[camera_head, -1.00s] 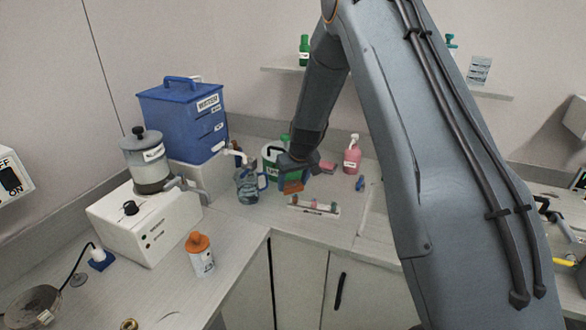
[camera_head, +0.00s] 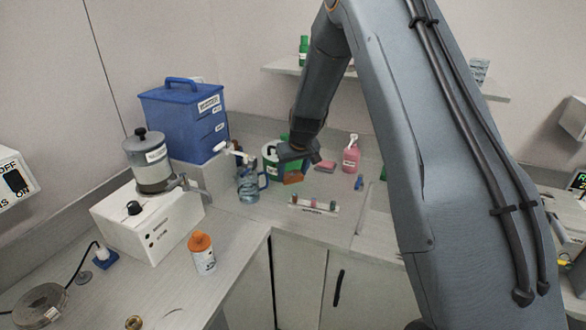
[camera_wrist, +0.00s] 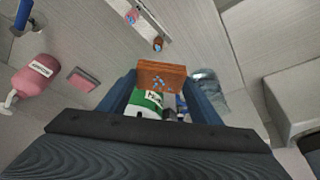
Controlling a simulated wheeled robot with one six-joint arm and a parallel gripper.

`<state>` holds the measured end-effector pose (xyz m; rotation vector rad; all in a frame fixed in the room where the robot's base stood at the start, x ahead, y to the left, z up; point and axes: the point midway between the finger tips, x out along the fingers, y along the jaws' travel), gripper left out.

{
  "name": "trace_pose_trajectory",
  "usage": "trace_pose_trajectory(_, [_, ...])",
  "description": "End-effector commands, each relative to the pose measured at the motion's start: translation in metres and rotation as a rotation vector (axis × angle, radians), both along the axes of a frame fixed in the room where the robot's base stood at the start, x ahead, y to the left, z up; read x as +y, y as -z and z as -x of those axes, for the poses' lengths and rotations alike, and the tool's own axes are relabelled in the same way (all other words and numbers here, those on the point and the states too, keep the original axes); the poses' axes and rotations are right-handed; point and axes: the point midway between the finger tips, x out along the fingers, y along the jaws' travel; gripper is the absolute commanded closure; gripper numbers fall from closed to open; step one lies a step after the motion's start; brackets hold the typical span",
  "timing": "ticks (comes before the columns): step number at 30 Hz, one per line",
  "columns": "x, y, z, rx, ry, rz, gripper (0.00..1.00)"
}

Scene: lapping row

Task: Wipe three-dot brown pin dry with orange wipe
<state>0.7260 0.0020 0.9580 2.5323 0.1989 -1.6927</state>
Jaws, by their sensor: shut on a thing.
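The dots on the brown pin are too small to count.
A glass jug (camera_head: 248,186) stands left of my gripper under the blue water tank's tap. A green-and-white container (camera_head: 270,160) is close behind. A pink bottle (camera_head: 351,155) and pink sponge (camera_head: 326,166) are to the right. An orange-capped bottle (camera_head: 203,257) stands at front left.

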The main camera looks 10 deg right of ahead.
Motion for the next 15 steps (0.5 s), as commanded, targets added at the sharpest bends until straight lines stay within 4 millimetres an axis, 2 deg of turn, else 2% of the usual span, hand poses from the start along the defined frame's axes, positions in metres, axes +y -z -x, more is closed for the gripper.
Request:
trace_pose_trajectory(7, [0.0, -0.0105, 0.0, -0.001, 0.0, 0.0, 0.63])
trace_pose_trajectory(15, [-0.0001, -0.0126, 0.0, 0.0, 0.001, 0.0, 0.63])
